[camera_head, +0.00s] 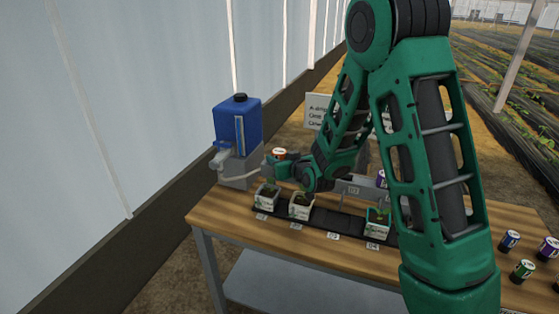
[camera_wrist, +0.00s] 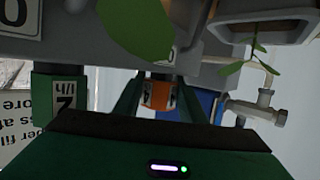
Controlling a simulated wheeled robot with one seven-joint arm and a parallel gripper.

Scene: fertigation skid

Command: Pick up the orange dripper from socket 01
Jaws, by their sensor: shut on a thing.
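The orange dripper (camera_head: 279,153) shows at the left end of the grey rail (camera_head: 353,187), behind the potted seedlings. In the wrist view the orange dripper (camera_wrist: 158,94), with a pale label, sits between my gripper's two dark green fingers (camera_wrist: 160,100). My gripper (camera_head: 275,162) is shut on it, in the head view too. The wrist view looks upside down, with the rail (camera_wrist: 80,45) along its top. I cannot tell whether the dripper is still seated in its socket, as its lower end and the socket are mostly hidden.
White seedling pots (camera_head: 301,207) stand on a dark strip in front of the rail. A blue tank (camera_head: 237,122) stands at left. A green dripper (camera_wrist: 57,98) marked 2 l/h is close in the wrist view. Loose drippers (camera_head: 522,270) stand at the table's right.

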